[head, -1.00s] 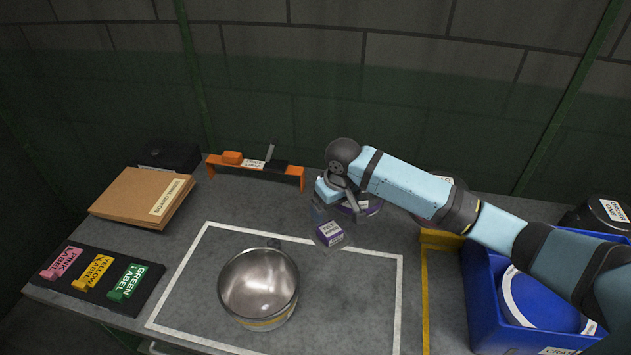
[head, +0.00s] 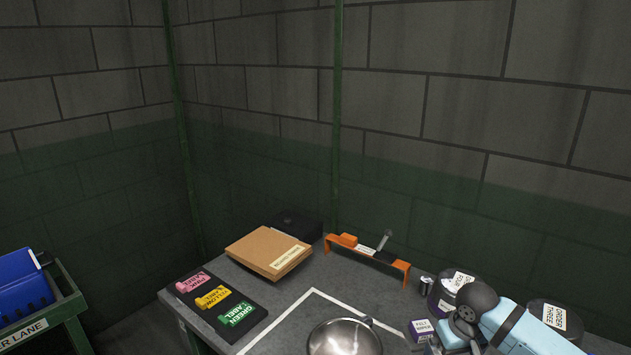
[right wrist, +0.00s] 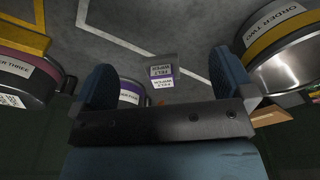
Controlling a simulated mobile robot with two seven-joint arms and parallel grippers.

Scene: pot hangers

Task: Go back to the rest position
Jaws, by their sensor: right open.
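My right gripper (head: 452,335) is at the lower right of the head view, over the right part of the bench. Its fingers are apart and empty in the right wrist view (right wrist: 165,85). A small white and purple felt wiper box (head: 421,330) stands close to the left of it; the box also shows beyond the open fingers in the right wrist view (right wrist: 161,76). A steel pot (head: 345,338) sits at the bottom edge of the head view, partly cut off. My left arm and gripper are not in view.
Labelled round pots (head: 446,294) stand behind the right gripper. An orange rack (head: 368,258) is at the back. A cardboard folder (head: 268,252) and a black tray with pink, yellow and green labels (head: 225,304) lie left. A green cart with a blue bin (head: 20,285) stands far left.

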